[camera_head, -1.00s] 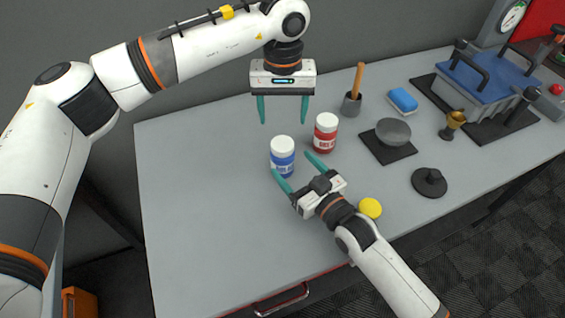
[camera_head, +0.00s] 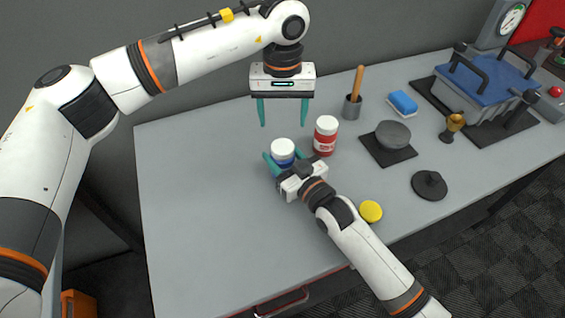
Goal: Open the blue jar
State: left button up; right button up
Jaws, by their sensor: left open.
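The blue jar (camera_head: 283,152) stands upright on the table with its white lid on; its lower body is mostly hidden by my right gripper. My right gripper (camera_head: 283,155) is low at the jar, with one teal finger on each side of the body, below the lid. I cannot tell whether the fingers press on it. My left gripper (camera_head: 284,112) points down above and behind the jar, its two fingers apart and nothing between them.
A red jar (camera_head: 325,137) with a white lid stands close to the right of the blue jar. A yellow round object (camera_head: 370,211) lies near my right arm. A grey bowl (camera_head: 392,134), dark knobbed disc (camera_head: 429,185) and blue sponge (camera_head: 402,102) are further right. The table's left side (camera_head: 200,200) is clear.

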aim_at(283, 146)
grip_shut()
pick_arm(q)
jog(key=shift+f, duration=4)
jog(key=shift+c, duration=0.5)
